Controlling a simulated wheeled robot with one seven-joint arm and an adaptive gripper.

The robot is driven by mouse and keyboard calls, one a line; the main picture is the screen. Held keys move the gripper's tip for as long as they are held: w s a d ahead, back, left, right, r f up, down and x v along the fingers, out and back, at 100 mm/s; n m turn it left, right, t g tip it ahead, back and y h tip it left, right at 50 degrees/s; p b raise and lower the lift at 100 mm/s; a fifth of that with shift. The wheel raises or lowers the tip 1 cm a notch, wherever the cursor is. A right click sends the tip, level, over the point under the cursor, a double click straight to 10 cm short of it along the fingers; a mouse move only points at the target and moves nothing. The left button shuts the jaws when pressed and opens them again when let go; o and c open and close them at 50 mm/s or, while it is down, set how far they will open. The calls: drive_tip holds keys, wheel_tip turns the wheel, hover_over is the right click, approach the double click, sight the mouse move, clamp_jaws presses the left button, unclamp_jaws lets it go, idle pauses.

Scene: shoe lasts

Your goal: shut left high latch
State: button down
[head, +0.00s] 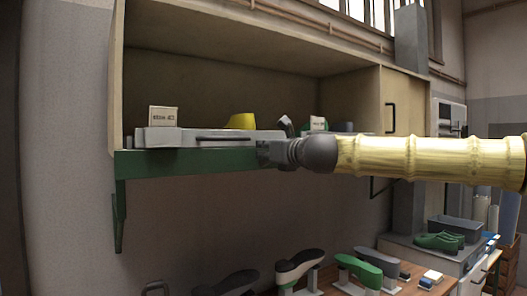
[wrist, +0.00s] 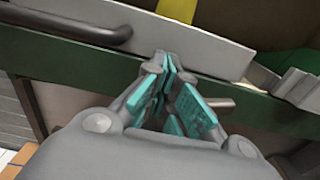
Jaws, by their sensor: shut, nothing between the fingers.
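A pale grey panel with a dark bar handle (head: 222,139) lies along the front of the high open cabinet (head: 116,80), above a green rail (head: 150,163). In the wrist view the panel (wrist: 195,40) and handle (wrist: 85,25) cross the top. My gripper (head: 265,153) is at the right end of the panel, in front of the rail. In the wrist view its teal-padded fingers (wrist: 166,66) are shut and empty, tips close to the panel's lower edge. A short grey-brown bar (wrist: 222,103) shows just right of the fingers; it may be the latch, partly hidden by them.
A small labelled box (head: 163,116) and a yellow object (head: 241,121) stand in the cabinet. A closed cabinet door (head: 405,100) is at right. Below, a bench holds several shoe lasts, including a green one (head: 357,268).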

sight(264, 162)
drive_tip(key=shift+s+a+f+b, duration=0.1)
drive_tip(key=shift+a+f+b, duration=0.05)
drive_tip(key=shift+f+b, duration=0.65)
drive_tip(key=shift+f+b, duration=0.75)
drive_tip(key=shift+f, duration=0.15)
drive_tip(key=shift+w+d+f+b, duration=0.3)
drive_tip(key=shift+d+f+b, duration=0.1)
drive_tip(key=shift+f+b, duration=0.25)
